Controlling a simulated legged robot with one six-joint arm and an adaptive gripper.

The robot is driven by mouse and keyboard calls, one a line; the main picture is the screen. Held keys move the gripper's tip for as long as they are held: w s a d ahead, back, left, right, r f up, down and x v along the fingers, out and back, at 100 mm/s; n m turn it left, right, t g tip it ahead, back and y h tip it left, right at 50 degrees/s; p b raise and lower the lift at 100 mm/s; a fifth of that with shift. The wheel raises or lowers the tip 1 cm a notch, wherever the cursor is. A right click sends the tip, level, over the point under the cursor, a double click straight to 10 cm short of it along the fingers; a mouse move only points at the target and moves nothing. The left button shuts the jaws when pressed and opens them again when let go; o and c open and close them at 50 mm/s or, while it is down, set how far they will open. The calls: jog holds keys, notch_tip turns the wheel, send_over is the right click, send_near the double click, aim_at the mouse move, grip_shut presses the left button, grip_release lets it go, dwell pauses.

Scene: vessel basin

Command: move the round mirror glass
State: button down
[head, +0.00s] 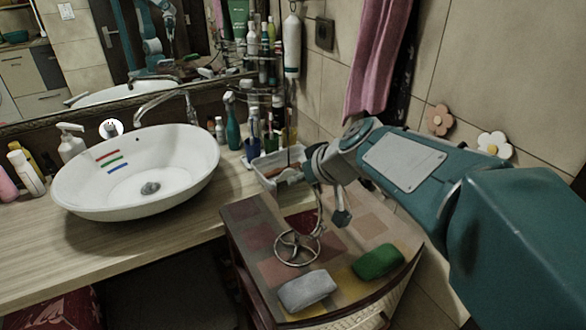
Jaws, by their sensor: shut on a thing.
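A round metal-rimmed piece with thin spoke-like lines (297,247) shows at the patterned cabinet top; I take it for the round mirror glass. A thin stem rises from its right side toward my gripper (331,214). My gripper is above and to the right of the round piece, below my wrist, and is shut on it. The fingertips are small and dark here, so the exact grip point is unclear. I cannot tell whether the round piece touches the cabinet top.
A grey soap-like block (307,290) and a green one (378,262) lie on the cabinet top (245,217). A white basin (140,205) stands on the wooden counter (150,250) at left. A pale tray (265,177) and bottles crowd the wall corner. The counter's front is clear.

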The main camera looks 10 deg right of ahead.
jog(key=c, duration=0.7)
grip_release()
jog(key=shift+f, duration=0.25)
jog(key=shift+r, duration=0.1)
jog(key=shift+r, duration=0.1)
jog(key=shift+s+d+r, duration=0.1)
jog(key=shift+s+r, duration=0.05)
jog(key=shift+r, duration=0.05)
jog(key=v, duration=1.1)
jog(key=shift+s, duration=0.15)
jog(key=s+f+m+g+h, duration=0.2)
jog(key=s+f+m+h, duration=0.2)
jog(key=s+f, duration=0.8)
jog(key=shift+s+h, duration=0.6)
jog(key=shift+s, duration=0.1)
